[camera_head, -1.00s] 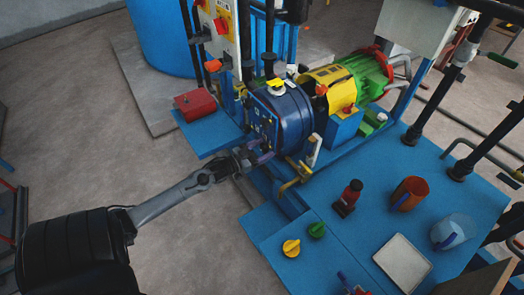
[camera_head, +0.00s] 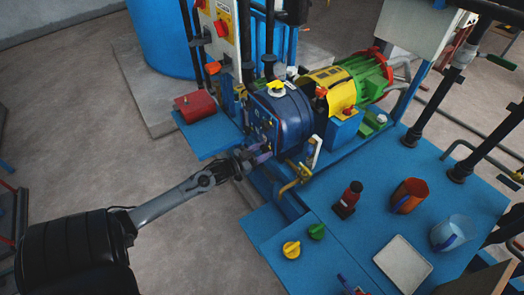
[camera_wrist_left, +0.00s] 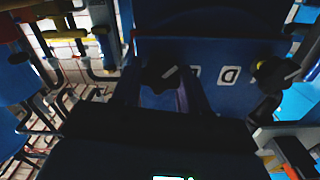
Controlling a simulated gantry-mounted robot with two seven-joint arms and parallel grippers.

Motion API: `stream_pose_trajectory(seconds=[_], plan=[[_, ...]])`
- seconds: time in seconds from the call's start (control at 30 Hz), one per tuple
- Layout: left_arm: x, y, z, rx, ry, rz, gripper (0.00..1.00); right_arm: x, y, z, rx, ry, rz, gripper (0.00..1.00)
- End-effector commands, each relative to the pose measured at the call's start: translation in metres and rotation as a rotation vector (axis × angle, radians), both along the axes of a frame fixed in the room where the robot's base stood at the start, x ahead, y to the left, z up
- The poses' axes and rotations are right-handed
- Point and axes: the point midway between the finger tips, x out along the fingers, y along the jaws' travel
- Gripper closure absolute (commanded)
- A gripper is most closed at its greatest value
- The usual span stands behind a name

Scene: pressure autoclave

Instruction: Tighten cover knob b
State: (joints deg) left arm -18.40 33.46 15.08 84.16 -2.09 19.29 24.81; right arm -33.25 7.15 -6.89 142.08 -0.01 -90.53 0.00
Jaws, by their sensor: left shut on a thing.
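The blue pressure vessel (camera_head: 294,116) lies on its side, with its flat cover (camera_head: 262,122) facing my left arm. My left gripper (camera_head: 262,152) is at the lower part of this cover. In the left wrist view a dark cover knob (camera_wrist_left: 160,76) with a pale mark sits between the two fingers, and the gripper is shut on it. I cannot read which letter belongs to this knob. Another dark knob (camera_wrist_left: 276,72) is to the right, beside a white letter D. My right gripper is not in view.
A red box (camera_head: 194,104) sits on the blue ledge left of the vessel. A brass valve (camera_head: 292,178) and pipe are close right of my gripper.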

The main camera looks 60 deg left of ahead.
Motion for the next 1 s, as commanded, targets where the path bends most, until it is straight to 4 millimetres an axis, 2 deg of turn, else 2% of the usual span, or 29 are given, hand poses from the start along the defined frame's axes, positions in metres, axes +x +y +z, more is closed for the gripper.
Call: stream_pose_trajectory(seconds=[0.27, 1.0], plan=[[0.0, 0.0, 0.003, 0.168, 0.01, -0.002, 0.87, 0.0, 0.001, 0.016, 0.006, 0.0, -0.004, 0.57], [0.0, -0.001, 0.0, 0.866, 0.048, -0.001, 0.87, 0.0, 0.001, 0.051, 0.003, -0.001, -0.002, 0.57]])
